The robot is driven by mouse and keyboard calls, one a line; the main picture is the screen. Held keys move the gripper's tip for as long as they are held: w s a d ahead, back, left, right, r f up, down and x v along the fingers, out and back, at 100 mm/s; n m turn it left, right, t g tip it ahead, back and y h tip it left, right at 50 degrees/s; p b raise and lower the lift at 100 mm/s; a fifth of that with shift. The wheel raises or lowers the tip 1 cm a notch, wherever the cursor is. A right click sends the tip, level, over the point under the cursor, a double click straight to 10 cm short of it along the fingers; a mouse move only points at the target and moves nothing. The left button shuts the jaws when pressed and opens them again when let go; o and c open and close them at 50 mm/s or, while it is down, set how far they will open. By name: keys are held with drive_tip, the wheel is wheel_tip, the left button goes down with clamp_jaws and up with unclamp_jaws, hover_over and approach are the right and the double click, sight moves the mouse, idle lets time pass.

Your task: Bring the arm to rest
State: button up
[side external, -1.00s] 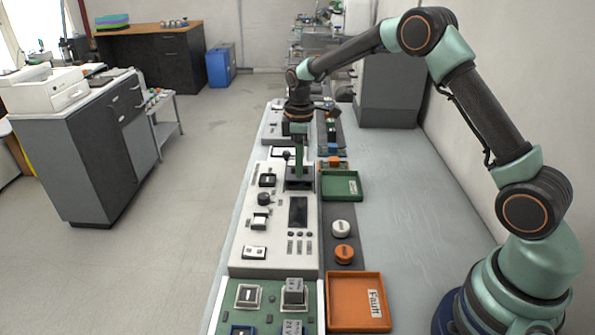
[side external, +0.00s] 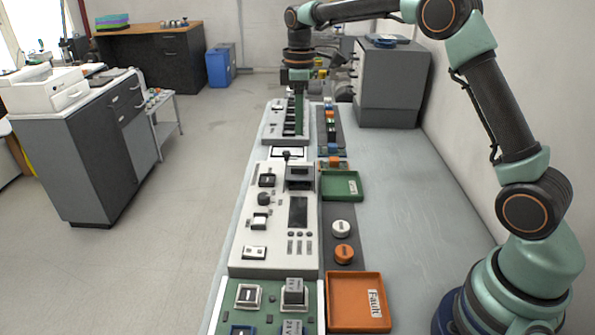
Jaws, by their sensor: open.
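My gripper (side external: 297,108) hangs pointing down over the far part of the bench, above the far panel (side external: 275,127) with its dark row of parts. Its green fingers are seen nearly edge-on and look narrow. It is open, and I see nothing held in it. My arm reaches from the right side of the bench, up and across to the left, clear of the bench top.
A white control panel (side external: 246,228) runs along the bench. Beside it are a green tray (side external: 342,187), an orange tray labelled Fault (side external: 347,300), a white knob (side external: 341,228) and an orange knob (side external: 343,254). The grey bench top (side external: 405,215) on the right is clear.

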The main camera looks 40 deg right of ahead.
drive_tip(key=s+a+r+m+t, duration=0.2)
drive_tip(key=s+r+m, duration=0.15)
drive_tip(key=s, duration=0.45)
drive_tip(key=s+a+r+m+t, duration=0.1)
drive_tip(key=s+r+m+t, duration=0.2)
drive_tip(key=s, duration=0.5)
drive_tip(key=s+a+f+m, duration=0.1)
drive_tip(key=s+f+m, duration=0.1)
drive_tip(key=s, duration=0.4)
drive_tip(key=shift+s+t, duration=0.2)
drive_tip(key=shift+t, duration=0.1)
drive_tip(key=shift+m, duration=0.25)
